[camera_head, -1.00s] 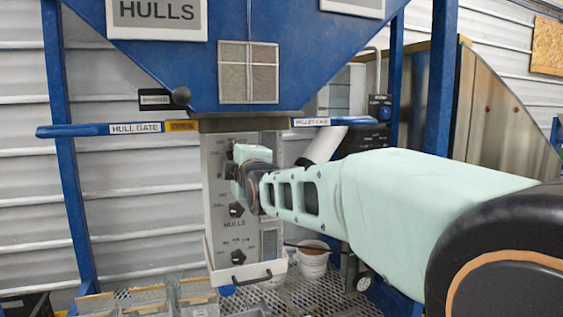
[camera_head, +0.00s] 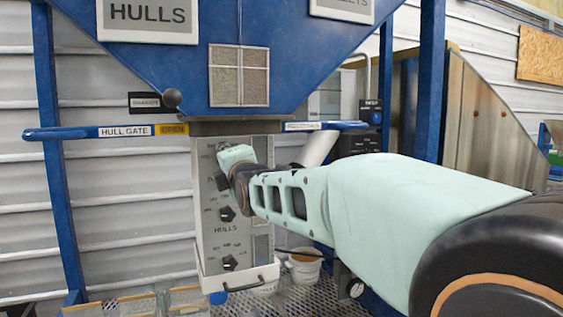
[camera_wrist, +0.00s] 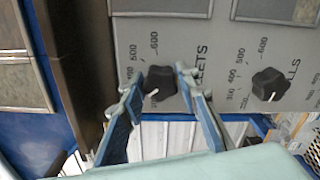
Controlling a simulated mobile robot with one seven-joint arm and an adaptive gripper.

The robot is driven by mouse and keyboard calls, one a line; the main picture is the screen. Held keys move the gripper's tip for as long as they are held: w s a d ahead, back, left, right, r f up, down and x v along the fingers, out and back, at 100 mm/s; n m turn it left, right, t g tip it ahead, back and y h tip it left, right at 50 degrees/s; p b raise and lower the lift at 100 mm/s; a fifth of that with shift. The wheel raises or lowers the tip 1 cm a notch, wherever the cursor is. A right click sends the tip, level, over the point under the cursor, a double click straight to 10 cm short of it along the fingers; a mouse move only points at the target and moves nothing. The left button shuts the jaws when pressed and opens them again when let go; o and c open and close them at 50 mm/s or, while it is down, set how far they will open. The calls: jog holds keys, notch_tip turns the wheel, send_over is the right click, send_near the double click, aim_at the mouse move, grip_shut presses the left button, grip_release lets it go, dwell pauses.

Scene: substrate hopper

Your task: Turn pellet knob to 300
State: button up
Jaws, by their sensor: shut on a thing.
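The grey control panel (camera_head: 212,238) hangs below the blue hopper. In the wrist view, a black lobed knob (camera_wrist: 161,80) sits between the two blue fingers of my gripper (camera_wrist: 158,82), which is shut on it. Its white pointer slants down and left in that view, towards the low end of the scale; the exact number there is too small to read surely. Figures 500 and 600 show above it, and lettering ending in "LETS" is partly covered by a finger. In the head view my gripper (camera_head: 238,158) is at the panel's upper part and hides this knob.
A second black knob (camera_wrist: 270,84) with its own scale lies right of the held one in the wrist view. The head view shows lower knobs, one (camera_head: 227,214) above HULLS lettering. The hull gate lever (camera_head: 75,133) and pellet gate lever (camera_head: 345,126) stick out above the panel.

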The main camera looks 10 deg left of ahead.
jog(key=shift+r, duration=0.15)
jog(key=o, duration=1.2)
jog(key=shift+c, duration=0.2)
